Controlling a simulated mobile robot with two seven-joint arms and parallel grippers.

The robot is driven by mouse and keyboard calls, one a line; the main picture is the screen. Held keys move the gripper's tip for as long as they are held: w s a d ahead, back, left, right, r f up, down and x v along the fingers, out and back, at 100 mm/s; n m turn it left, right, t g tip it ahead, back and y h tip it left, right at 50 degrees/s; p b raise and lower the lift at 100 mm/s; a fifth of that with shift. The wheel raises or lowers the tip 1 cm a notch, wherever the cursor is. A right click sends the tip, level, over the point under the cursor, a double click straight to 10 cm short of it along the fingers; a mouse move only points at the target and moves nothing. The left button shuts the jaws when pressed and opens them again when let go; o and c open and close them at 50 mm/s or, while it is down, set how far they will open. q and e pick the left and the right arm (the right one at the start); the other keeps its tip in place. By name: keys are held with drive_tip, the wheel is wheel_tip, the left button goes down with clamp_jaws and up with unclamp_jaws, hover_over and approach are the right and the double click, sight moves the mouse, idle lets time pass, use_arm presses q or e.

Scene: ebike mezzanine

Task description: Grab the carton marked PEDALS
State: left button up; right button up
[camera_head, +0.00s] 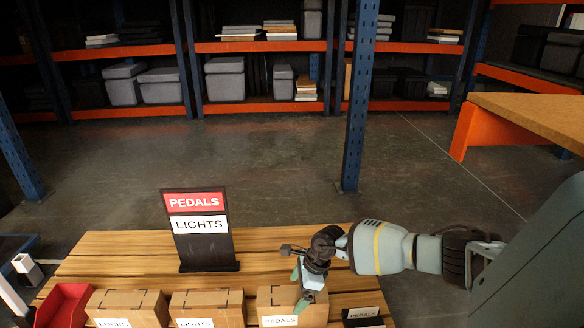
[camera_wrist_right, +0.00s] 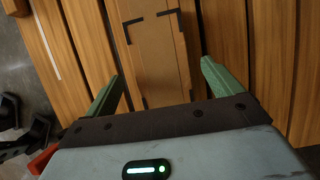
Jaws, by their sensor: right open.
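The carton marked PEDALS (camera_head: 291,313) is a brown cardboard box with a white label, standing at the front of the slatted wooden table. My right gripper (camera_head: 305,284) is over this carton, its fingers pointing down and hiding part of the top. In the right wrist view the green fingers of the right gripper (camera_wrist_right: 162,72) are open, one on each side of a brown carton (camera_wrist_right: 155,50) with black corner marks. Whether the fingers touch it I cannot tell. My left gripper is not in view.
Cartons marked LIGHTS (camera_head: 207,305) and LOCKS (camera_head: 128,305) stand left of it, beside a red bin (camera_head: 66,304). A black sign (camera_head: 201,230) stands behind. A blue post (camera_head: 355,110) rises beyond the table (camera_head: 110,255).

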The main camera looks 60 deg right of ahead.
sight(292, 295)
drive_tip(key=shift+w+b+x, duration=0.2)
drive_tip(key=shift+b+x, duration=1.4)
drive_tip(key=shift+x, duration=0.95)
drive_tip(key=shift+r, duration=0.1)
drive_tip(key=c, duration=1.6)
drive_tip(key=shift+r, duration=0.1)
drive_tip(key=shift+c, duration=0.8)
